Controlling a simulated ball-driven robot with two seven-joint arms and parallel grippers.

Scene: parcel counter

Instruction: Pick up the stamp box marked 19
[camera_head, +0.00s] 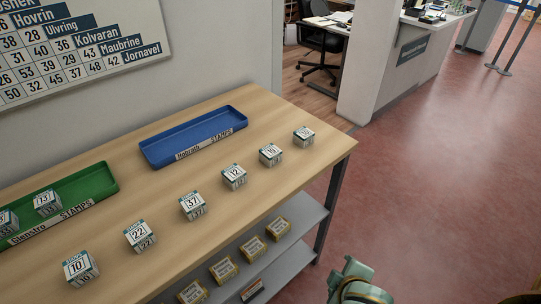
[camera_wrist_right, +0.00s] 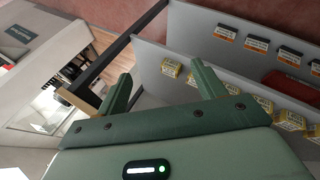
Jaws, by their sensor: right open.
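A row of small white stamp boxes with teal bands stands on the wooden table (camera_head: 100,236). The box that seems to read 19 (camera_head: 271,154) is second from the far right end; its print is small. The 12 box (camera_head: 234,177) stands to its left, and the end box (camera_head: 304,136), too small to read surely, to its right. My right gripper (camera_head: 355,281) is low at the bottom right, off the table and apart from the boxes. In the right wrist view its fingers (camera_wrist_right: 163,86) are spread, empty, facing the shelves under the table. My left gripper is not in view.
Nearer boxes read 37 (camera_head: 193,206), 22 (camera_head: 140,236) and 10 (camera_head: 81,268). A blue tray (camera_head: 154,160) is empty; a green tray (camera_head: 100,171) holds boxes, one marked 13 (camera_head: 48,201). Yellow boxes (camera_head: 224,270) line the shelf below. Open floor (camera_head: 440,180) lies right.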

